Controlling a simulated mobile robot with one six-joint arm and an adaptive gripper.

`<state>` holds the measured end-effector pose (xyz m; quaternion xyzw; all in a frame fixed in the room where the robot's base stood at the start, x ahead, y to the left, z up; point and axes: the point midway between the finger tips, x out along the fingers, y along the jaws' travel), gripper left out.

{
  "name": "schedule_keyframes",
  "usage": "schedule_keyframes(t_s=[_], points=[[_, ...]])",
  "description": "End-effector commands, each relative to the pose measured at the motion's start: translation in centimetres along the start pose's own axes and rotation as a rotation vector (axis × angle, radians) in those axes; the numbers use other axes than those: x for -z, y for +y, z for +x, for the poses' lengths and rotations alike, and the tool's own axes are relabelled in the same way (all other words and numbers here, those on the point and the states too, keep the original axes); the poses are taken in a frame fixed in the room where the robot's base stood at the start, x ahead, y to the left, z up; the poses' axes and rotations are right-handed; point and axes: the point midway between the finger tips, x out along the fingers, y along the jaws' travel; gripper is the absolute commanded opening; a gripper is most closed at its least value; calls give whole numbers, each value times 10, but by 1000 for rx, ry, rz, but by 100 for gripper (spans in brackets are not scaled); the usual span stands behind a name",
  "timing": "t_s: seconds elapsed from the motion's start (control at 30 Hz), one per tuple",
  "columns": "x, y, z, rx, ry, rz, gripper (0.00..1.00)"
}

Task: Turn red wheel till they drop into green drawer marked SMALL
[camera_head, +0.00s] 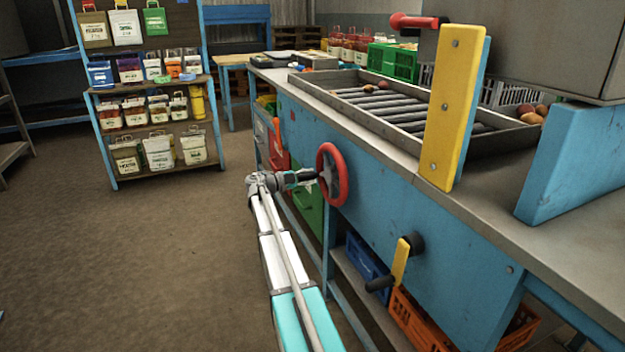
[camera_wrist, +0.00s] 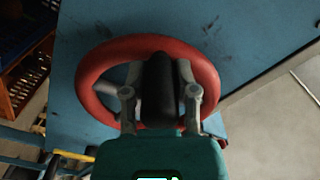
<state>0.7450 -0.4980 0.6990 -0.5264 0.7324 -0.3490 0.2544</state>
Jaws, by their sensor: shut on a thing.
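The red wheel (camera_head: 344,190) is mounted upright on the blue side panel of the sorting machine. It also shows in the wrist view (camera_wrist: 88,75). A black handle (camera_wrist: 158,85) stands out from the wheel. My gripper (camera_head: 305,177) is shut on this handle, with one finger on each side in the wrist view (camera_wrist: 160,92). A green drawer (camera_head: 307,207) is under the machine, left of and below the wheel, partly hidden by my arm. Its marking cannot be read. Several brown round items (camera_head: 530,113) lie at the right end of the roller bed (camera_head: 390,100).
A red drawer (camera_head: 278,148) is beyond the green one. A black crank with a yellow arm (camera_head: 400,262) sticks out nearer, above an orange crate (camera_head: 415,325). A shelf of small sacks (camera_head: 155,130) stands at the left. The floor (camera_head: 120,260) between is clear.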

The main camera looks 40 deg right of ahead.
Motion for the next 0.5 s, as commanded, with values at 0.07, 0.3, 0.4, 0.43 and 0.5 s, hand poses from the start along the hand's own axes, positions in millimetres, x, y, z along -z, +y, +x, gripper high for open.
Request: schedule_keyframes(t_s=[0.07,0.3,0.4,0.43,0.5], points=[[4,-11,0,4,2,-2,0],[14,-29,1,3,3,-2,0],[19,-36,1,3,4,-2,0],[21,-37,1,3,4,-2,0],[25,-42,1,3,4,-2,0]])
